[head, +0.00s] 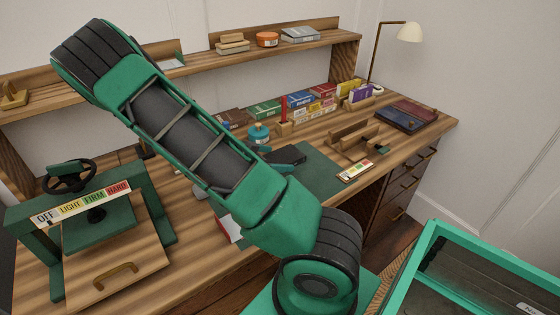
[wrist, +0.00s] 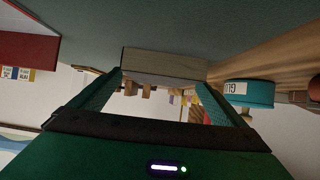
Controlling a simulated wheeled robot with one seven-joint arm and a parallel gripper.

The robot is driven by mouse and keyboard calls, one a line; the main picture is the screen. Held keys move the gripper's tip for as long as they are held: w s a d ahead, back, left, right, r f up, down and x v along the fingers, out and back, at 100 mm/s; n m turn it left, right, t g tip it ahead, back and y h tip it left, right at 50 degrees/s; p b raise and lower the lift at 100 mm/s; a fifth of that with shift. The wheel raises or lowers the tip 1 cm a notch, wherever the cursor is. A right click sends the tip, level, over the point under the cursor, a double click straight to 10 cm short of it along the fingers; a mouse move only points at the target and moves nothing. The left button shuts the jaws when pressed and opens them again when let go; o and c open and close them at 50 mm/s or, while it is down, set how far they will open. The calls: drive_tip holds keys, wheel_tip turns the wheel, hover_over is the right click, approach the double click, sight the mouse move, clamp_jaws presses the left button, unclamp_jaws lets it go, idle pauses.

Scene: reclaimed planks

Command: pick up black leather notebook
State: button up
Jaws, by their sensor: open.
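A black, flat, book-like object (head: 287,155), which looks like the black leather notebook, lies on the dark green mat (head: 318,167) on the desk. My arm hides part of it. In the wrist view, my gripper (wrist: 162,75) is open, with its two green fingers apart. A block with a tan edge and a grey face (wrist: 165,63) shows between or just beyond the fingertips, against the mat. It may be the notebook's page edge; I cannot tell if the fingers touch it.
A teal bottle (head: 258,133) stands behind the mat; a red item (head: 231,228) lies in front. A wooden holder (head: 350,133) and a labelled strip (head: 356,170) are to the right. Dark flat books (head: 405,116) lie far right. A press (head: 95,210) stands left.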

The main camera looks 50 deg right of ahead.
drive_tip(key=shift+s+d+f, duration=0.15)
drive_tip(key=shift+d+f, duration=0.2)
drive_tip(key=shift+d, duration=0.25)
drive_tip(key=shift+c, duration=0.6)
drive_tip(key=c, duration=1.2)
drive_tip(key=shift+o, duration=0.2)
